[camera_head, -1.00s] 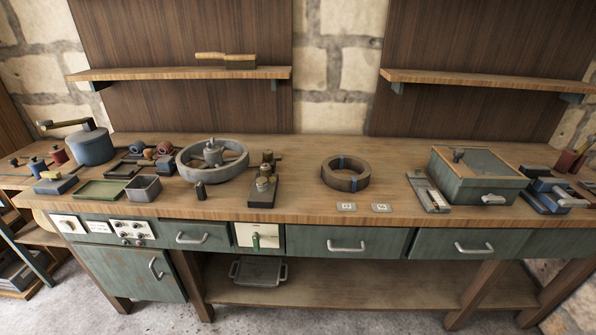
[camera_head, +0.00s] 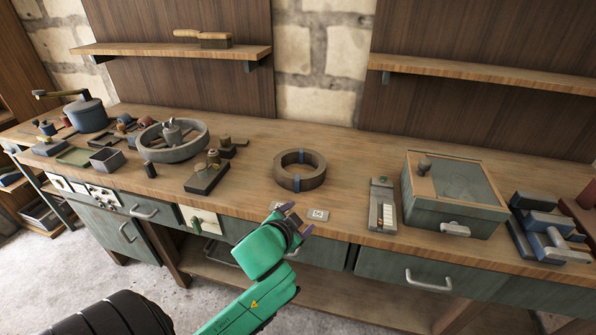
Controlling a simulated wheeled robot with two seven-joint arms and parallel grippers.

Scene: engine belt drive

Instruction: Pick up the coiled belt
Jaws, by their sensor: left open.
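The coiled belt (camera_head: 312,180) is a brown ring with blue ties, lying flat on the wooden workbench (camera_head: 345,213) near the middle of the view. My left gripper (camera_head: 296,215) is at the end of a green arm that comes in from the lower left. It is open and empty, at the front edge of the bench, below and slightly left of the belt in the picture, apart from it. My right gripper does not show.
A green lidded box (camera_head: 455,200) and a small keyed device (camera_head: 382,205) stand right of the belt. A grey wheel in a round tray (camera_head: 172,140) and a dark block with fittings (camera_head: 207,176) are to the left. Small white tags (camera_head: 318,214) lie at the front edge.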

